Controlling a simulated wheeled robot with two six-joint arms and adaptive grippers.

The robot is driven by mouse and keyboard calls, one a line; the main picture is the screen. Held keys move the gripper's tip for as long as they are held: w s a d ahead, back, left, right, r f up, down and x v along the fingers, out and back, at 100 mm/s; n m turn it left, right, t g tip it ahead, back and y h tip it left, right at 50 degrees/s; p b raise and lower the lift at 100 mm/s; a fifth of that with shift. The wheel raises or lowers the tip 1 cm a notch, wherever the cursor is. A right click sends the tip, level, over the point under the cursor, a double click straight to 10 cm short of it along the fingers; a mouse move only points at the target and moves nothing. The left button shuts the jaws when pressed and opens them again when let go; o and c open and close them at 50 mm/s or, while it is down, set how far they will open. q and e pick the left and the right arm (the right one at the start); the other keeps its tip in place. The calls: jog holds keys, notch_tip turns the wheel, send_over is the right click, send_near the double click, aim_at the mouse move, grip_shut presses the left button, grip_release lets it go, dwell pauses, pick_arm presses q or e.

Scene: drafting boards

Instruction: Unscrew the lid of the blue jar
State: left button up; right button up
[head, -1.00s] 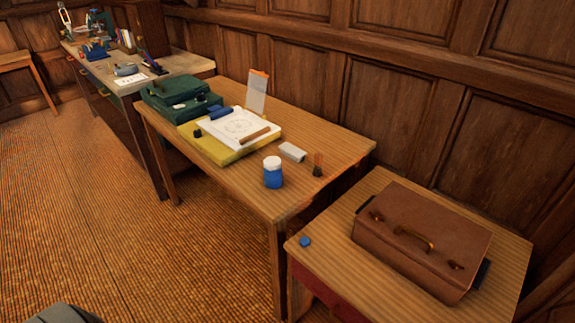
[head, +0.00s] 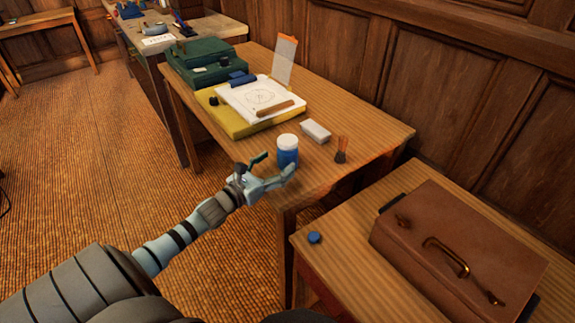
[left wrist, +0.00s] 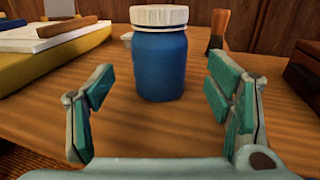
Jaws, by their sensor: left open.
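The blue jar (head: 288,158) stands upright near the front edge of the wooden table, with its white lid (head: 288,141) on top. My left gripper (head: 274,172) is open and empty, at the front edge of the table just short of the jar. In the left wrist view its two green-padded fingers (left wrist: 160,100) are spread wide to either side of the jar. My right gripper is not in view.
A white block (head: 315,132) and a brush (head: 341,150) stand right of the jar. A yellow board (head: 238,124) with paper and a wooden bar lies behind it. A lower table at right holds a brown case (head: 455,260) and a small blue object (head: 314,237).

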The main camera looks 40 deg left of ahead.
aim_at(280, 155)
pick_arm(q)
jog(key=shift+w+f, duration=0.1)
jog(key=shift+w, duration=0.5)
jog(key=shift+w+r, duration=0.25)
jog(key=shift+w+r+p, duration=0.7)
jog(key=shift+w+p, duration=0.3)
jog(key=shift+w+d+f, duration=0.1)
jog(key=shift+w+f, duration=0.05)
jog(key=shift+w, duration=0.45)
jog(key=shift+w+f, duration=0.15)
jog(key=shift+w, duration=0.45)
jog(key=shift+w+f, duration=0.1)
jog(key=c, duration=1.7)
notch_tip(280, 155, up, 20)
jog(key=p, duration=1.5)
jog(key=shift+c, duration=0.2)
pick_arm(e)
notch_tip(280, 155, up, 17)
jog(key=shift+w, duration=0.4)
